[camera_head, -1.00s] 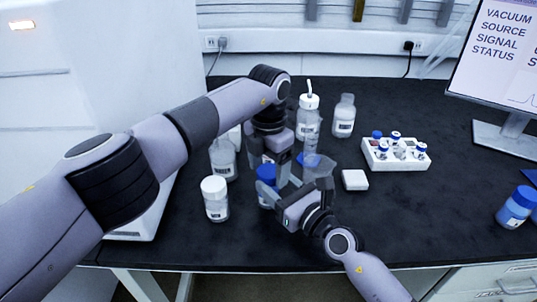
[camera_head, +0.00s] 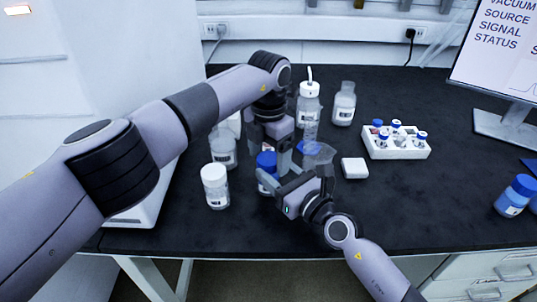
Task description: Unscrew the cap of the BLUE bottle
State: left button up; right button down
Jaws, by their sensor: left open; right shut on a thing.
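The blue-capped bottle (camera_head: 266,163) stands on the dark bench, partly hidden by my grippers. Its blue cap faces up, and I cannot tell how far it is turned. My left gripper (camera_head: 272,152) points down from above at the cap, with its fingers open beside it. My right gripper (camera_head: 275,182) comes in from the lower right and is shut on the bottle's body below the cap. The contact is mostly hidden.
A white-capped bottle (camera_head: 215,186) stands close at left. A clear cylinder with a blue base (camera_head: 317,152), a wash bottle (camera_head: 309,103) and a clear bottle (camera_head: 344,108) stand behind. A vial rack (camera_head: 396,150) and another blue-capped bottle (camera_head: 516,196) are to the right.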

pick_arm(q)
notch_tip(320, 180, up, 4)
jog(key=shift+r, duration=0.1)
pick_arm(e)
jog(key=shift+s+f, duration=0.15)
jog(key=shift+f, duration=0.35)
jog(key=shift+c, duration=1.7)
grip_release()
jog(key=shift+r, duration=0.2)
